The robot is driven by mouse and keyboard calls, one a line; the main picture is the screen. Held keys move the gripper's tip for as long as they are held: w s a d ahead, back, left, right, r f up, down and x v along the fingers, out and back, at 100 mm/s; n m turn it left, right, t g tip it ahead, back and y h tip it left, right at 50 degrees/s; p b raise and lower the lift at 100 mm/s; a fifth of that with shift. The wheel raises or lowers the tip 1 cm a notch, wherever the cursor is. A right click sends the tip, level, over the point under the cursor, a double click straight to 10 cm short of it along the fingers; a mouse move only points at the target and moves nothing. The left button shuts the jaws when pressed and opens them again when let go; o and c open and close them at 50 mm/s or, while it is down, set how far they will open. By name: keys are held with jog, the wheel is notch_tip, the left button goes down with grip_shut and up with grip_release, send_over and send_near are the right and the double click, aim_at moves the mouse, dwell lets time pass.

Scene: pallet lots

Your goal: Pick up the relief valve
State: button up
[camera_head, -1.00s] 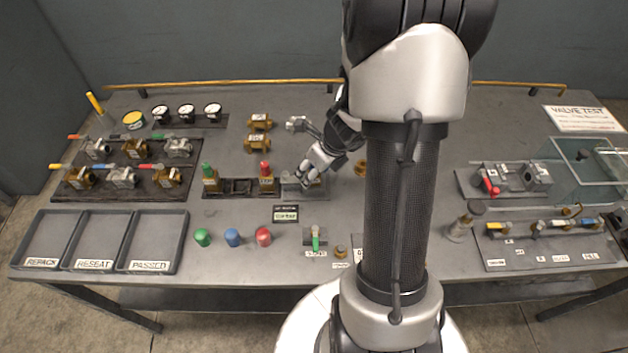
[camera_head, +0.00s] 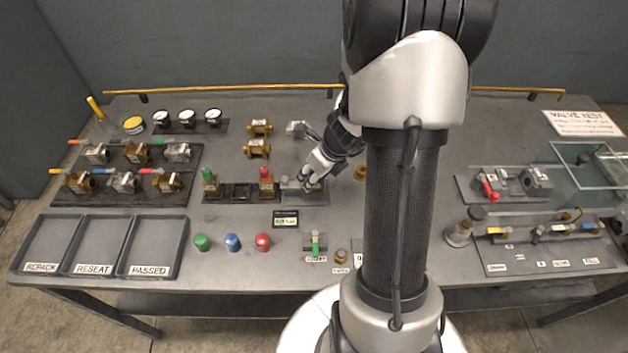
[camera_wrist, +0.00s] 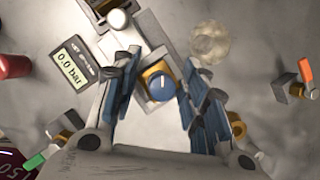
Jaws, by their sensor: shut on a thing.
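A brass relief valve with a blue cap (camera_wrist: 160,84) is between my fingers in the wrist view. My gripper (camera_wrist: 163,95) is shut on it. In the head view my gripper (camera_head: 308,184) is low over the grey test block (camera_head: 289,186), and it hides the valve there. Two similar brass valves stand in the dark rack to the left, one with a green cap (camera_head: 209,177) and one with a red cap (camera_head: 265,175). Whether the held valve touches the block under it cannot be told.
A small display (camera_wrist: 72,65) reading 0.0 bar lies beside the block. Green, blue (camera_head: 232,242) and red loose caps stand in front. Empty trays (camera_head: 105,217) are at the left. Ball valves fill a rack (camera_head: 125,195) behind them. A glass tank (camera_head: 590,170) is at the right.

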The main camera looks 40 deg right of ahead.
notch_tip(320, 180, up, 20)
jog(key=p, duration=1.3)
jog(key=shift+w, duration=0.1)
